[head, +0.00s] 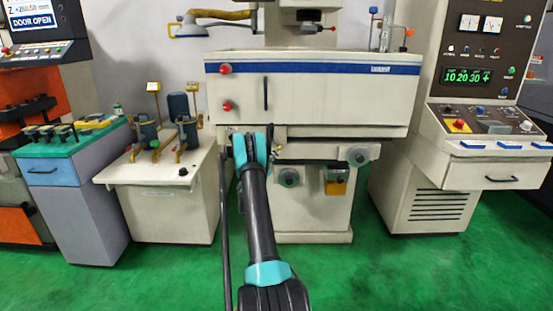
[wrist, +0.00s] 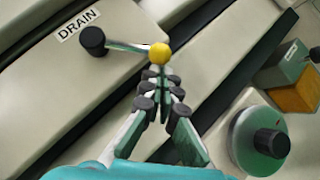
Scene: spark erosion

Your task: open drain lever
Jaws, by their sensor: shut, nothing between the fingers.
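The drain lever shows in the wrist view as a black pivot knob (wrist: 92,38) with a thin metal rod running right to a yellow ball (wrist: 160,53). A DRAIN label (wrist: 79,24) sits just above the pivot on the cream panel. My gripper (wrist: 160,78) is shut and empty, its fingertips pointing at the yellow ball from just below it in the picture. The tips overlap the ball's lower edge in view; I cannot tell whether they touch. In the head view my arm reaches to the underside of the cream machine tank (head: 330,105) and hides most of the lever.
A round dial with a black knob (wrist: 270,142) stands right of my fingers in the wrist view, with an orange box (wrist: 298,92) beyond. In the head view, a cart with pumps (head: 165,170) stands left and a control console (head: 430,190) right. Green floor in front is clear.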

